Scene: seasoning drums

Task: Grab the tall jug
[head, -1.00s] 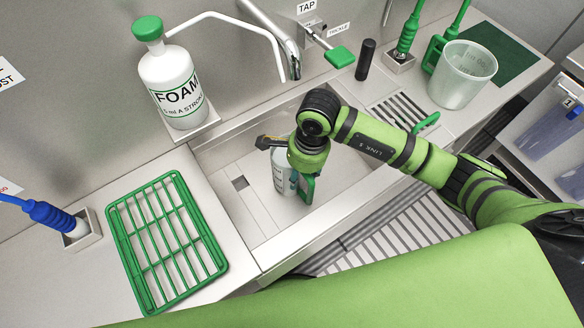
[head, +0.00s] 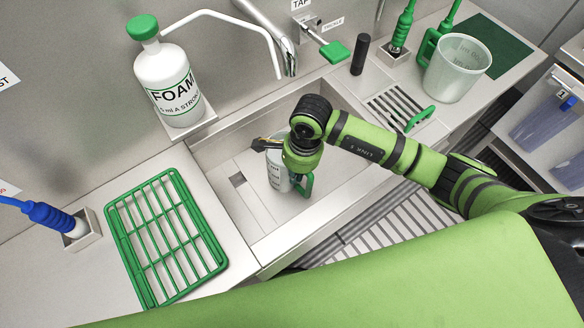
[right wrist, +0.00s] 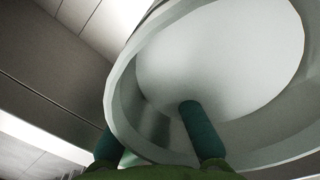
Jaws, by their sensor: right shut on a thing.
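The tall jug (head: 277,177) is pale with dark markings and a green handle (head: 304,186). It stands upright, or nearly so, inside the sink basin; I cannot tell whether its base touches the floor. My right gripper (head: 270,144) is at its top, and the wrist hides part of the rim. In the right wrist view, my right gripper (right wrist: 147,122) has one finger inside the jug (right wrist: 215,60) and the other outside, shut on its wall at the rim. My left gripper is not in view.
The sink's front edge (head: 300,232) lies close to the jug. A tap spout (head: 286,50) and the foam bottle (head: 170,85) stand behind. A green rack (head: 165,235) lies to the left. A wider jug (head: 457,72) stands on the right counter.

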